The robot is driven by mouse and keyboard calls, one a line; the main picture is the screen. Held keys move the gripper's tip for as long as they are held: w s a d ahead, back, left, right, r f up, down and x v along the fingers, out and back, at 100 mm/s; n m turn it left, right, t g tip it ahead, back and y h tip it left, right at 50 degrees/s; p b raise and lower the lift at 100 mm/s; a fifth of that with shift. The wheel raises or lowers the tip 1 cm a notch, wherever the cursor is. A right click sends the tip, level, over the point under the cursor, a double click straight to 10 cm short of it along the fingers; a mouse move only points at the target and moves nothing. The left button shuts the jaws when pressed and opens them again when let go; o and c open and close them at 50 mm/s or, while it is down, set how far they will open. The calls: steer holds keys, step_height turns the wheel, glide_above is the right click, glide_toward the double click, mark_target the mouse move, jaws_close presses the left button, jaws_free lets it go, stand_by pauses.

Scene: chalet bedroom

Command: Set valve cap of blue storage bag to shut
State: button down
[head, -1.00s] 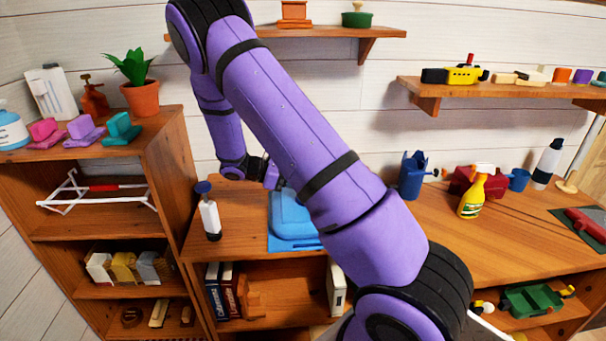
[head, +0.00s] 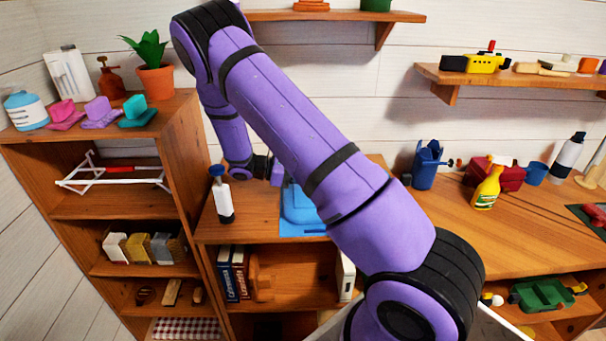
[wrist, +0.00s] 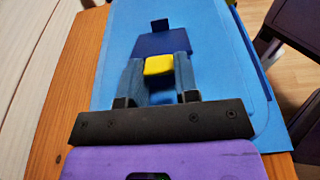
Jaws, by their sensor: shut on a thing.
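The blue storage bag (head: 300,208) lies flat on the wooden desk, partly hidden behind my arm in the head view. In the wrist view the bag (wrist: 232,75) fills most of the picture. A small yellow piece, seemingly the valve cap (wrist: 158,66), sits between the two fingers of my gripper (wrist: 157,62), which is shut on it. A dark blue part (wrist: 160,44) lies just beyond the cap, with a small dark tab past it. I cannot tell how far the cap is turned or pressed. The fingertips are hidden in the head view.
A white bottle with a blue top (head: 222,197) stands left of the bag. A blue watering can (head: 427,165) and a yellow spray bottle (head: 488,184) stand to the right on the desk (head: 455,222). A bookcase (head: 185,140) stands at left; the desk's front right is clear.

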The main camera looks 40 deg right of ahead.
steer(key=shift+f, duration=0.1)
steer(key=c, duration=0.8)
jaws_free()
steer(key=shift+c, duration=0.2)
steer(key=shift+r, duration=0.3)
steer(key=r, duration=0.3)
steer(key=shift+s+a+r, duration=0.1)
steer(key=shift+s+r, duration=0.05)
steer(key=shift+s, duration=0.15)
steer(key=s+a, duration=0.2)
steer(key=s, duration=0.5)
steer(key=s+a+r, duration=0.1)
steer(key=s+a, duration=0.2)
steer(key=s, duration=0.4)
steer(key=shift+s, duration=0.3)
steer(key=shift+r, duration=0.1)
